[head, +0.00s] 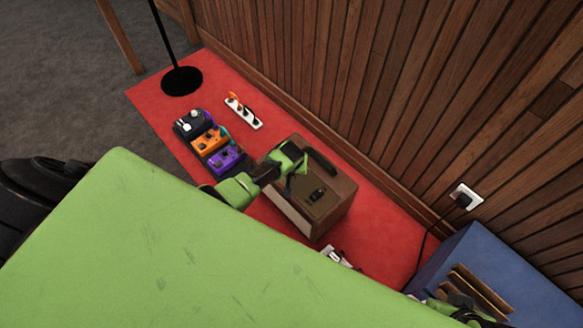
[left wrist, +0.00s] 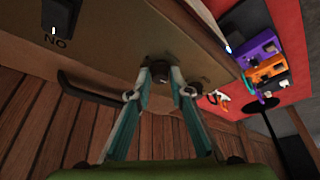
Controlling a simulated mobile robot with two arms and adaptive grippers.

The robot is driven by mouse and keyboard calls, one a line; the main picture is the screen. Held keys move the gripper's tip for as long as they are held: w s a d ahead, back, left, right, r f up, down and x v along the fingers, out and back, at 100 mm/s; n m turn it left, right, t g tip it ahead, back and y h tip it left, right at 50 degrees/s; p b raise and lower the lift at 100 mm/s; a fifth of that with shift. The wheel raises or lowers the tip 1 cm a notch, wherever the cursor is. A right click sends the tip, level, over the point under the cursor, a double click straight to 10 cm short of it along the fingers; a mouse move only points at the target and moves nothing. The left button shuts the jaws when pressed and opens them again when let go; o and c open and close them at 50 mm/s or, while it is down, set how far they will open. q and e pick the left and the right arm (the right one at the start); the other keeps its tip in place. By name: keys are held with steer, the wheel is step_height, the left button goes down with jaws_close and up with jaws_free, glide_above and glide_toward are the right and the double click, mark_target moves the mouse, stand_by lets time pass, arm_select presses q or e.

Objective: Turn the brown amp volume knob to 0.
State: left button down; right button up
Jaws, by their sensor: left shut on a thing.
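The brown amp (head: 335,200) stands on the red carpet near the wall. My left gripper (head: 290,160) is over its top, near the end by the pedals. In the left wrist view, the small dark volume knob (left wrist: 161,74) sits on the amp's panel (left wrist: 110,55). My left gripper (left wrist: 160,80) is shut on the knob, with a fingertip at each side of it. The knob's pointer and scale are hidden. Of my right arm, only a green and black part shows at the head view's lower right; its jaws cannot be made out.
The amp's top also has a black switch (head: 316,195) and a dark handle (head: 322,162). Purple (head: 225,158), orange (head: 210,140) and black (head: 191,123) pedals stand left of it. A white power strip (head: 243,112) lies behind them. A blue surface (head: 520,280) is at right.

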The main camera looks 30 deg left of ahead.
stand_by(0.3)
arm_select(q)
steer(key=c, duration=1.8)
jaws_free()
steer(key=shift+c, duration=0.2)
steer(key=shift+r, duration=0.1)
steer(key=v, duration=1.1)
steer(key=shift+s+d+r, duration=0.2)
steer(key=shift+r, duration=0.15)
